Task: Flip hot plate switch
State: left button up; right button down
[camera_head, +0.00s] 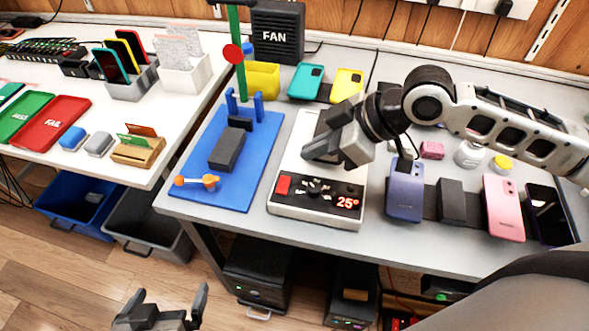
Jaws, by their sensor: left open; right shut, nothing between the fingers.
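The hot plate (278,212) is a white unit with a black front panel on the grey table. A red switch (283,185) sits at the left end of its panel, with dark knobs (315,188) in the middle and a red "25°" display (347,202) at the right. My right gripper (312,150) is shut and empty, above the plate and behind the panel, apart from the red switch. It hides part of the plate's top. My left gripper (178,303) is open and empty, low in front of the table, over the floor.
A blue mat (205,165) with a fixture lies left of the hot plate. Phones, including a blue one (405,190) and a pink one (503,208), stand to its right. A FAN box (277,32) stands behind. Bins (148,222) are below the left table.

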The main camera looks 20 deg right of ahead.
send_over(280, 179)
jog(key=s+d, duration=0.2)
jog(key=f, duration=0.4)
jog(key=shift+w, duration=0.25)
jog(key=shift+d+f, duration=0.2)
jog(key=shift+f, duration=1.65)
pick_arm(q)
jog(key=shift+w, duration=0.1)
